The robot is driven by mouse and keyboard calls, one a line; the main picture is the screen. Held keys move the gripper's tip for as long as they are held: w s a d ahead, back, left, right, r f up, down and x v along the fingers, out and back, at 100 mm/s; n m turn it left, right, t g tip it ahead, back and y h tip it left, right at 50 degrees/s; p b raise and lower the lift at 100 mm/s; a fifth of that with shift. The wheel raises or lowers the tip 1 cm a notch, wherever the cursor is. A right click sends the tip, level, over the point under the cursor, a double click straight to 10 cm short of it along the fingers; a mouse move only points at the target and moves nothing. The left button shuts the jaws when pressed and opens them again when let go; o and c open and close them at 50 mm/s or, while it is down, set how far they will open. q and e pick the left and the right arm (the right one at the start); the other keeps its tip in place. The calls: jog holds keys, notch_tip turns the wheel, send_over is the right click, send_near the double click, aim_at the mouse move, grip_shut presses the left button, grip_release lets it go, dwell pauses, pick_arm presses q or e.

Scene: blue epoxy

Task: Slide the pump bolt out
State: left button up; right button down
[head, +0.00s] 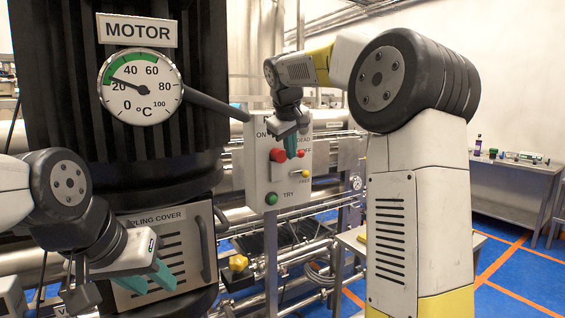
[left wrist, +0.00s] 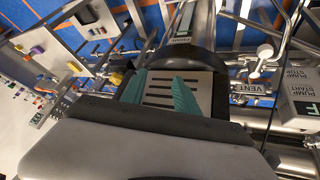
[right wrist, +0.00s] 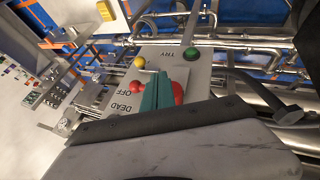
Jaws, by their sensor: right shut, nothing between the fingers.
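I cannot single out a pump bolt in any view. The grey switch panel (head: 260,190) carries the labels ON, OFF, DEAD and TRY, a red knob (head: 277,155), a yellow knob (head: 305,174) and a green button (head: 271,198). My right gripper (head: 291,152) is shut and empty in front of the panel, beside the red knob. In the right wrist view its teal fingers (right wrist: 156,85) partly hide red parts (right wrist: 178,92); contact cannot be told. My left gripper (head: 150,283) is open and empty in front of the coupling cover (head: 170,240); its fingers (left wrist: 160,90) stand apart.
The black motor with its temperature dial (head: 140,86) fills the left side. A dark bar (head: 215,104) reaches from it towards the panel. Steel pipes run behind and below the panel, near a yellow part (head: 238,263). A pump start-stop box (left wrist: 300,95) shows in the left wrist view.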

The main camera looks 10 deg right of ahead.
jog(key=v, duration=0.2)
jog(key=shift+s+a+r, duration=0.15)
jog(key=shift+r, duration=0.1)
jog(key=s+f+m+y, duration=0.1)
jog(key=s+f, duration=0.4)
jog(key=s, duration=0.5)
jog(key=s+f+m+y, duration=0.1)
jog(key=s+f+m, duration=0.1)
jog(key=s+f, duration=0.4)
jog(key=s+f+m+y, duration=0.2)
jog(key=s+f, duration=0.4)
jog(key=s, duration=1)
jog(key=shift+s+a, duration=0.25)
